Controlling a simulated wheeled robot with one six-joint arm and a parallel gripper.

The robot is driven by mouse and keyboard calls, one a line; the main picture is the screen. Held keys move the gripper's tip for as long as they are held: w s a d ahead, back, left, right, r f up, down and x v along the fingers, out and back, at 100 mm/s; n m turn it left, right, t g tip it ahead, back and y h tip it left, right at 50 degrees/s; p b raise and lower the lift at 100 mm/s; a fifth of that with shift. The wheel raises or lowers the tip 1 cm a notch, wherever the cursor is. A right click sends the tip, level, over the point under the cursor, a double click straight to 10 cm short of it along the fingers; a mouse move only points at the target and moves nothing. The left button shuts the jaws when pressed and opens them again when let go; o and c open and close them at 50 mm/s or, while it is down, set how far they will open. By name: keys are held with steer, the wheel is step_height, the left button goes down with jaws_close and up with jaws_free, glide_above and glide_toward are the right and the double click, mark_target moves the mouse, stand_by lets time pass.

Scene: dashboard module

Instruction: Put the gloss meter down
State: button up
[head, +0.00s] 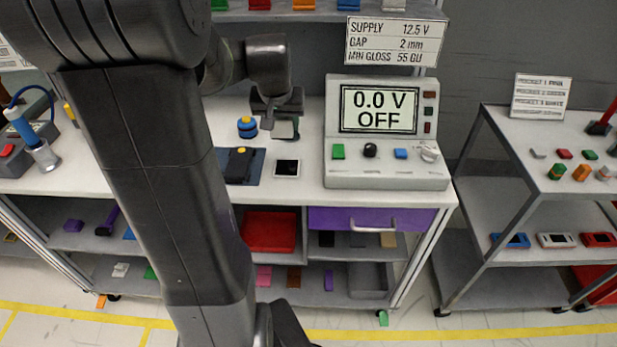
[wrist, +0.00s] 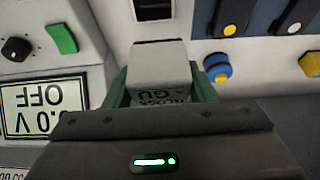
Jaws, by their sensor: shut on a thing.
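The gloss meter is a pale grey block with dark lettering ending in "GU" on its face; it shows in the wrist view (wrist: 160,66). My gripper (wrist: 160,88) is shut on it, with a green finger on each side. In the head view my gripper (head: 276,106) points down over the back of the white bench (head: 305,187), left of the power supply (head: 387,132). Only a small part of the meter shows below the fingers there. I cannot tell whether its underside touches the bench.
The supply reads "0.0 V OFF". A blue-and-yellow knob (head: 247,127) stands just left of my gripper. A dark-screened square (head: 286,168) and a blue mat (head: 257,160) with a black device (head: 239,166) lie nearer the front. A shelf (head: 325,14) hangs above the bench's back.

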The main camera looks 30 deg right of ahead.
mark_target(284, 139)
steer(key=f, duration=0.6)
steer(key=shift+s+d+f, duration=0.15)
steer(key=shift+s+f, duration=0.1)
steer(key=shift+s, duration=0.05)
steer(key=shift+f, duration=1.75)
steer(key=shift+f, duration=0.25)
steer(key=o, duration=1.1)
steer(key=shift+r, duration=0.1)
steer(key=shift+c, duration=0.2)
steer(key=shift+s+r, duration=0.1)
steer(key=shift+r, duration=0.45)
steer(key=v, duration=1.1)
